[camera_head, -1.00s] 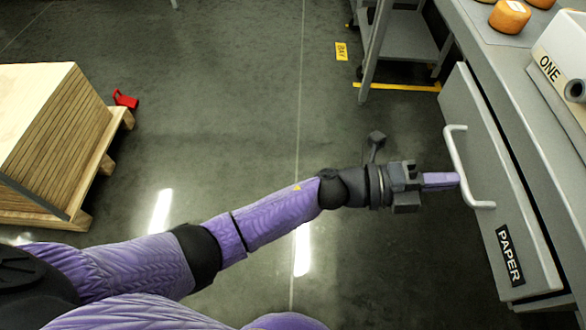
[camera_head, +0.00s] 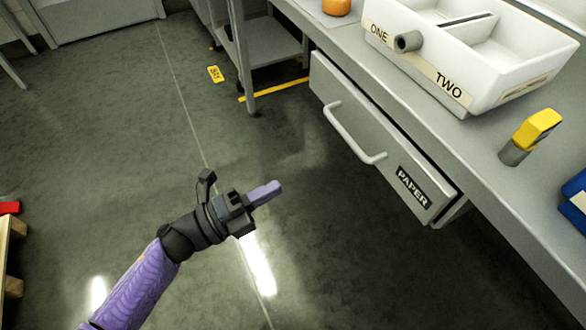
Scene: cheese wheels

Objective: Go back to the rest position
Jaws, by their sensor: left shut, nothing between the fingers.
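My left gripper (camera_head: 266,193) is shut and empty, held over the open floor. Its purple fingers point up and to the right. It is apart from the drawer (camera_head: 370,140) labelled PAPER, which lies up and to the right of it. The drawer's light bar handle (camera_head: 352,137) is free, with a clear gap between it and my fingers. The drawer front stands out a little from under the grey counter. My right gripper is not in view.
On the counter (camera_head: 450,140) stand a white divided bin (camera_head: 480,55) marked ONE and TWO, a yellow-and-grey object (camera_head: 530,135), a blue object at the right edge, and an orange cheese wheel (camera_head: 336,6). A grey cart (camera_head: 265,45) stands beyond. The floor around my gripper is clear.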

